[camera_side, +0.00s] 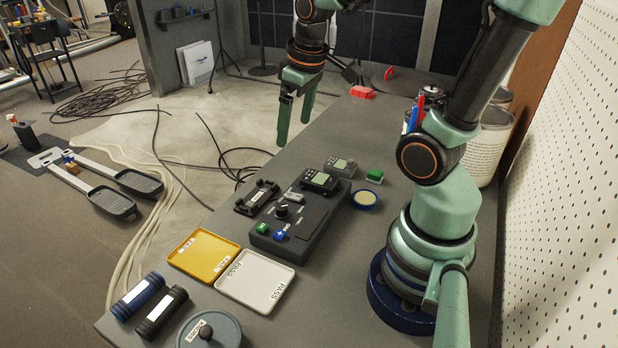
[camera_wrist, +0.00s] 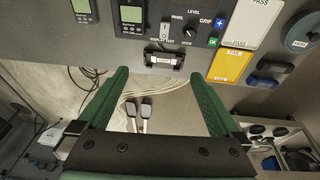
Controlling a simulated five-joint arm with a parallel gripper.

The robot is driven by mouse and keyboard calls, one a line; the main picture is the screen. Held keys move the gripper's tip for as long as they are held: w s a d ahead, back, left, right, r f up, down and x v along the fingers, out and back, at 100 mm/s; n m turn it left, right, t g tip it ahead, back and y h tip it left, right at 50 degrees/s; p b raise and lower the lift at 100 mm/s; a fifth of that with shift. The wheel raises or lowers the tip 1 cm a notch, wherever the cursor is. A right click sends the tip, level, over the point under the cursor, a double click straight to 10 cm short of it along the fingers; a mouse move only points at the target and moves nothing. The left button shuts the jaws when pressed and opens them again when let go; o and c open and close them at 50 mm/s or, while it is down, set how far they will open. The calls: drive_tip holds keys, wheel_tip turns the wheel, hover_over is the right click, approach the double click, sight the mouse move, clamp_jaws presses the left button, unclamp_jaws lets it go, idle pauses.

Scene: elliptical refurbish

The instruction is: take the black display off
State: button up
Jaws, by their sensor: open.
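The black display (camera_side: 320,181), with a small greenish screen, sits at the far end of the dark control console (camera_side: 318,222). It also shows at the top of the wrist view (camera_wrist: 131,15), partly cut by the frame edge. My gripper (camera_side: 296,112) is open and empty, raised above and beyond the display, with its fingers pointing down. In the wrist view, its two green fingers (camera_wrist: 160,74) are wide apart, and the display lies beyond the left fingertip, untouched.
A grey display (camera_side: 341,167) stands close behind the black one. A black cradle (camera_side: 257,197) lies left of the console. A yellow FAIL tray (camera_side: 204,254) and white PASS tray (camera_side: 256,281) lie in front. A green block (camera_side: 374,175) and round disc (camera_side: 365,198) are to the right.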

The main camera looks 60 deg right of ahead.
sight(320, 178)
drive_tip(key=s+d+f+g, duration=0.2)
drive_tip(key=d+f, duration=0.3)
drive_tip(key=d, duration=0.3)
drive_tip(key=shift+y, duration=0.4)
wheel_tip(320, 178, down, 12)
drive_tip(key=shift+a+r, duration=0.1)
drive_tip(key=shift+a, duration=0.05)
clamp_jaws()
